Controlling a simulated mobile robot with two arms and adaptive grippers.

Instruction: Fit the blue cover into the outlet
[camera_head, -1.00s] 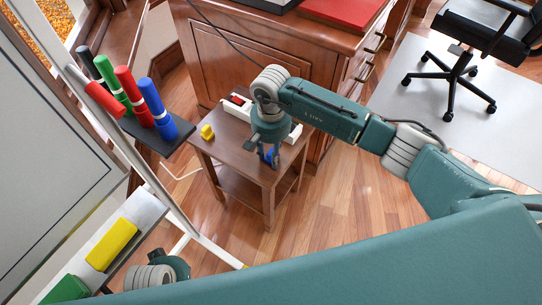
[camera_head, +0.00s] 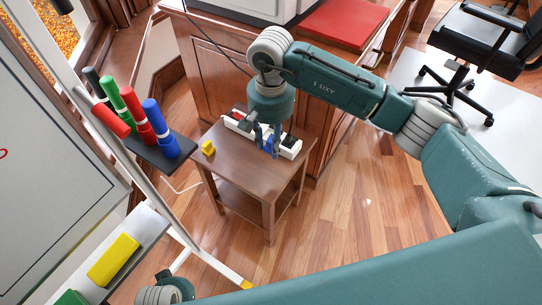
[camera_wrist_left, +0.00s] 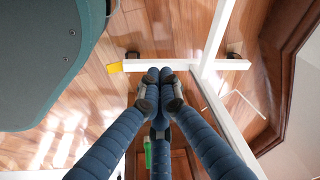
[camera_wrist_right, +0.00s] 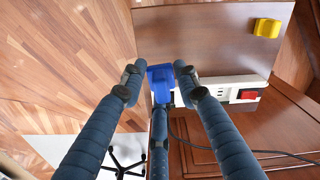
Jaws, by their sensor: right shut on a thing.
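The blue cover (camera_head: 268,143) is held between the fingers of my right gripper (camera_head: 267,138) above the small brown table. In the right wrist view the blue cover (camera_wrist_right: 161,79) sits between the fingertips, beside the end of the white outlet strip (camera_wrist_right: 222,88). I cannot tell whether they touch. The outlet strip (camera_head: 291,148) lies along the table's back, partly hidden behind the right gripper. Its red switch (camera_wrist_right: 248,94) is at the far end from the cover. My left gripper (camera_wrist_left: 160,80) has its fingertips together, empty, above the floor and the whiteboard stand's foot.
A yellow piece (camera_head: 208,147) lies on the table (camera_head: 237,161), left of the strip. A wooden cabinet (camera_head: 216,75) stands close behind. A marker shelf (camera_head: 177,149) and whiteboard stand are at left. A dark cable (camera_wrist_right: 205,150) hangs near the strip.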

